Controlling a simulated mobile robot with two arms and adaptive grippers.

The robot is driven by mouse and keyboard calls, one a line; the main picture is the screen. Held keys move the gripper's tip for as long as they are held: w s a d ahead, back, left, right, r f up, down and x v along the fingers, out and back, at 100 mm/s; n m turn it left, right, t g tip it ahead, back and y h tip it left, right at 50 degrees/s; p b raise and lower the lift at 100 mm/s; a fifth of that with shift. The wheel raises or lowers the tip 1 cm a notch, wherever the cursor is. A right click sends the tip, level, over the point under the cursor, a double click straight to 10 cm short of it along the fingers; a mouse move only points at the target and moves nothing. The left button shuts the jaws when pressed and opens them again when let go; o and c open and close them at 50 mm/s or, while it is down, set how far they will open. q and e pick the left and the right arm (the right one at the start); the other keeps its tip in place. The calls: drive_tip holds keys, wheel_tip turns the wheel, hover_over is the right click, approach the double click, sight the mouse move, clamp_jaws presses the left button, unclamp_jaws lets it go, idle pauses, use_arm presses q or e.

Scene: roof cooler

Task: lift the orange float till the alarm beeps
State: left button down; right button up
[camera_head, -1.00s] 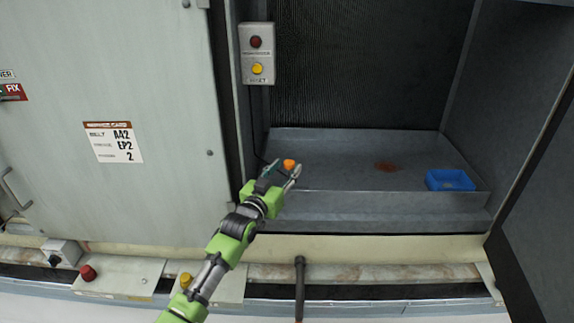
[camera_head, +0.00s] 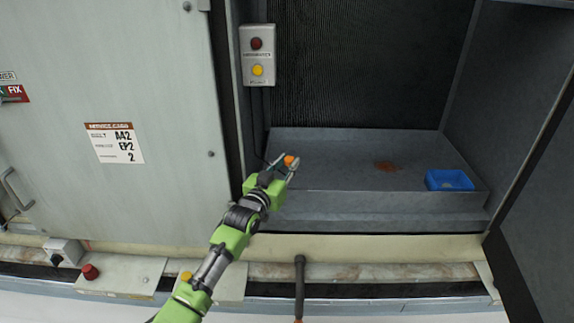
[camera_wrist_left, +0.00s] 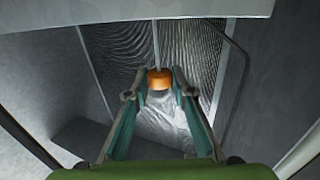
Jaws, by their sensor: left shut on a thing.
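The orange float (camera_head: 289,160) is a small cylinder above the left part of the grey drain pan (camera_head: 335,150). In the left wrist view the float (camera_wrist_left: 160,79) hangs on a thin pale rod and sits between the fingertips. My left gripper (camera_head: 286,162) is shut on the float, reaching over the pan's front wall; it also shows in the left wrist view (camera_wrist_left: 159,76). A grey box (camera_head: 257,55) with a dark red round part above a yellow one is mounted above, at the left of the opening. My right gripper is not in view.
A blue tray (camera_head: 452,180) stands at the right of the pan, near a rust-coloured stain (camera_head: 386,166). A large grey panel (camera_head: 110,60) fills the left. A ribbed dark wall (camera_head: 370,60) stands behind the pan. The middle of the pan is clear.

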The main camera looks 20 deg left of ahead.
use_arm(q)
drive_tip(key=shift+r, duration=0.65)
drive_tip(key=shift+f, duration=0.1)
drive_tip(key=c, duration=1.8)
unclamp_jaws()
drive_tip(key=shift+o, duration=0.2)
drive_tip(key=shift+s+f, duration=0.1)
drive_tip(key=shift+s, duration=0.4)
drive_tip(key=s+a, duration=0.1)
drive_tip(key=s, duration=1)
drive_tip(key=shift+a, duration=0.2)
